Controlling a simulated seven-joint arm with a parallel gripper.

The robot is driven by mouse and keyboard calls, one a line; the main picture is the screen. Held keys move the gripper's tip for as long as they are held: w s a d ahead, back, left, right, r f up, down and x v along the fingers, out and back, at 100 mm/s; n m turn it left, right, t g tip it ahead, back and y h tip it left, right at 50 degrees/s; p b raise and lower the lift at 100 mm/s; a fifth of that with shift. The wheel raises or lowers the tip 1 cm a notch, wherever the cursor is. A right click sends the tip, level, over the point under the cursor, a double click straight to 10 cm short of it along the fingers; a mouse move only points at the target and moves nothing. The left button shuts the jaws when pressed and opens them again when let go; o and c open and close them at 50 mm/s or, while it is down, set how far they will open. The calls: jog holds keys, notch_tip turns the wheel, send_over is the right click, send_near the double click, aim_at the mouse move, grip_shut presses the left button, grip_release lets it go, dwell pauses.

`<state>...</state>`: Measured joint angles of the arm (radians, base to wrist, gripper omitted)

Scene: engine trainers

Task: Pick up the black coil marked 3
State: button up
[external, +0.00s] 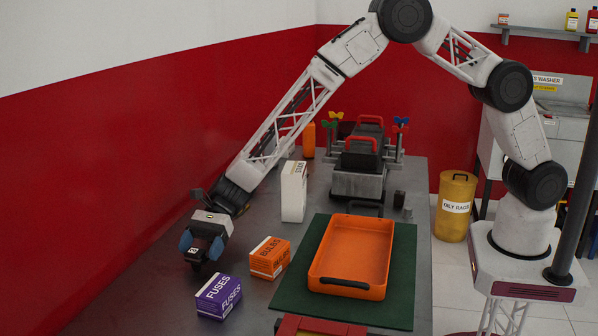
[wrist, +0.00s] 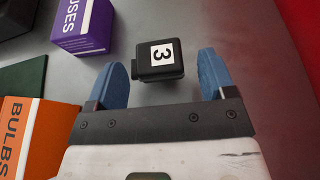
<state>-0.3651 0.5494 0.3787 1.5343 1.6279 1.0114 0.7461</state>
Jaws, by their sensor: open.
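The black coil marked 3 (wrist: 158,60) is a dark block with a white label, lying on the grey bench. In the wrist view it is between the blue fingertips of my gripper (wrist: 163,72), which is open, with a gap on each side. The gap on the coil's left looks smaller than the one on its right. In the external view my gripper (external: 202,246) points down at the left of the bench, and the coil (external: 194,249) shows in part at the fingers, its label just visible.
A purple FUSES box (external: 218,297) and an orange BULBS box (external: 269,258) stand close by on the right. A white carton (external: 294,191) stands behind them. An orange tray (external: 352,252) rests on a green mat (external: 300,291). The red wall (external: 90,180) runs along the left.

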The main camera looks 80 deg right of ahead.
aim_at(195, 251)
jog(key=shift+x, duration=1.25)
jog(key=c, duration=0.8)
jog(key=shift+c, duration=0.2)
jog(key=shift+r, duration=5.05)
